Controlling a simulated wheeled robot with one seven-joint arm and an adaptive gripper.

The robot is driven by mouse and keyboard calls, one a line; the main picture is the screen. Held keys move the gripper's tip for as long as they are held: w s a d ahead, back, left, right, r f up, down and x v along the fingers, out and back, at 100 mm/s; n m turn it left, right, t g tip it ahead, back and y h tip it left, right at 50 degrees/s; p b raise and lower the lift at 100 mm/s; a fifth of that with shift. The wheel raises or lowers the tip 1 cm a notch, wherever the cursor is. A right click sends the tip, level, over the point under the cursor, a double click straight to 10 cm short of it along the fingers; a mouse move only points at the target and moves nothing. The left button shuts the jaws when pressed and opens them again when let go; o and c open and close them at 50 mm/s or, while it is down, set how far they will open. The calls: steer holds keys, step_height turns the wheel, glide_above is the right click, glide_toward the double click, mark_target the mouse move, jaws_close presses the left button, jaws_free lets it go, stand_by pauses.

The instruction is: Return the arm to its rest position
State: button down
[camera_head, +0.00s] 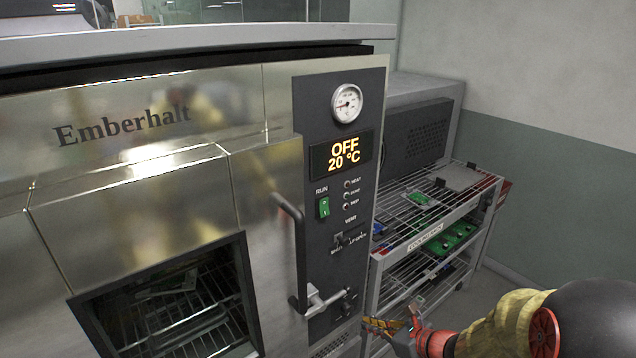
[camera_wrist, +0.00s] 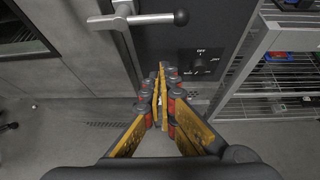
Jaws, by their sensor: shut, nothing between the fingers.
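My arm reaches in from the lower right of the head view. My gripper (camera_head: 392,326) is low in front of the oven's right edge, close to the door latch lever (camera_head: 325,300). In the wrist view my gripper (camera_wrist: 160,80) shows its yellow-faced fingers shut together with nothing between them. The latch lever (camera_wrist: 150,19) lies ahead of the fingertips there, with a gap between. A black rotary knob (camera_wrist: 200,62) marked OFF is on the panel to the right of the fingertips.
The Emberhalt oven (camera_head: 150,190) fills the left, its display reading OFF, 20 °C. Its window (camera_head: 170,305) shows wire racks inside. A wire-shelf cart (camera_head: 430,238) with green boards stands close right of it. Floor at the far right (camera_head: 500,285) looks clear.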

steer(key=s+a+r+n+g, duration=0.15)
steer(key=s+n+g, duration=0.25)
steer(key=s+n, duration=0.5)
steer(key=s+a+r+n+g, duration=0.1)
steer(key=s+a+n+g, duration=0.15)
steer(key=s+n, duration=0.7)
steer(key=s+d+r+n+t+h, duration=0.1)
steer(key=s+d+r+n+h, duration=0.1)
steer(key=r, duration=0.3)
steer(key=s+d+r+n+t+h, duration=0.1)
steer(key=s+r+n+h, duration=0.1)
steer(key=r+n, duration=0.3)
steer(key=s+d+r+n+t+h, duration=0.1)
steer(key=s+d+r+n+h, duration=0.1)
steer(key=r, duration=0.5)
steer(key=shift+s+d+n+h, duration=0.3)
steer(key=shift+s+n+h, duration=0.35)
steer(key=shift+s, duration=0.25)
steer(key=shift+a+r, duration=0.1)
